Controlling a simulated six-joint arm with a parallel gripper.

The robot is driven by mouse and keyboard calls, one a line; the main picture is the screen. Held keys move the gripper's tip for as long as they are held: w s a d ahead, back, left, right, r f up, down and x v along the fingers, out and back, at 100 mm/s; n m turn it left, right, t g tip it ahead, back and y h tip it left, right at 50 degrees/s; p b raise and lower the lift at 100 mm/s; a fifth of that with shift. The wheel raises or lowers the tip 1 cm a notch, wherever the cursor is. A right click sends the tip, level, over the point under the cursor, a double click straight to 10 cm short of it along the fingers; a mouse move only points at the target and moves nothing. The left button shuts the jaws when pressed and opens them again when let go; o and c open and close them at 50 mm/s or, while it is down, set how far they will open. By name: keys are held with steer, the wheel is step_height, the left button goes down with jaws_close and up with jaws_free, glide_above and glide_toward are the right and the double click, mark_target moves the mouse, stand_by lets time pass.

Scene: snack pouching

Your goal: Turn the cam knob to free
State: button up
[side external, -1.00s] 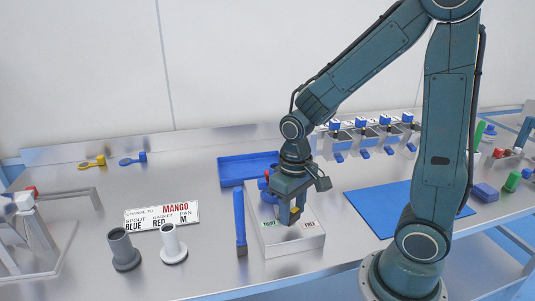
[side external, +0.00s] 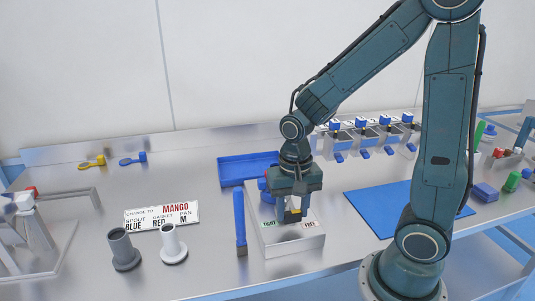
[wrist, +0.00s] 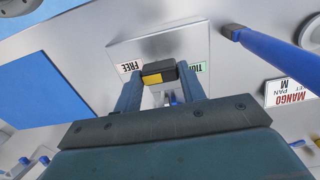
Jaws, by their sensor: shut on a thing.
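The cam knob (side external: 294,215) is a small black bar with a yellow patch, on top of a pale metal box (side external: 290,247). A green TIGHT label (side external: 269,225) and a white FREE label (side external: 309,224) lie on either side of it. My gripper (side external: 293,209) points down and is shut on the knob. In the wrist view the knob (wrist: 160,73) sits between my fingers, its yellow patch on the side of the FREE label (wrist: 130,66); the TIGHT label (wrist: 198,68) is partly hidden by a finger. The knob's base is mostly hidden.
A blue-handled tool (side external: 240,222) lies just left of the box. A blue tray (side external: 226,174) is behind, and a blue mat (side external: 380,207) lies right. A MANGO sign (side external: 162,216), a grey spout (side external: 123,250) and a white spout (side external: 172,244) stand left.

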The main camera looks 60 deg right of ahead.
mark_target(293, 212)
steer(key=o, duration=1)
steer(key=shift+r, duration=0.15)
step_height(293, 212, up, 14)
steer(key=shift+f, duration=0.2)
stand_by(0.5)
steer(key=shift+s+a+r+n+t, duration=0.3)
steer(key=shift+s+n+t, duration=0.65)
steer(key=shift+s+n, duration=0.5)
steer(key=shift+s+a+r+n+t, duration=0.3)
steer(key=shift+s+n+t, duration=0.6)
steer(key=shift+s+n, duration=0.55)
steer(key=shift+s+a+r+n+t, duration=0.2)
steer(key=shift+s+a+n+t, duration=0.2)
steer(key=shift+s+n+t, duration=1)
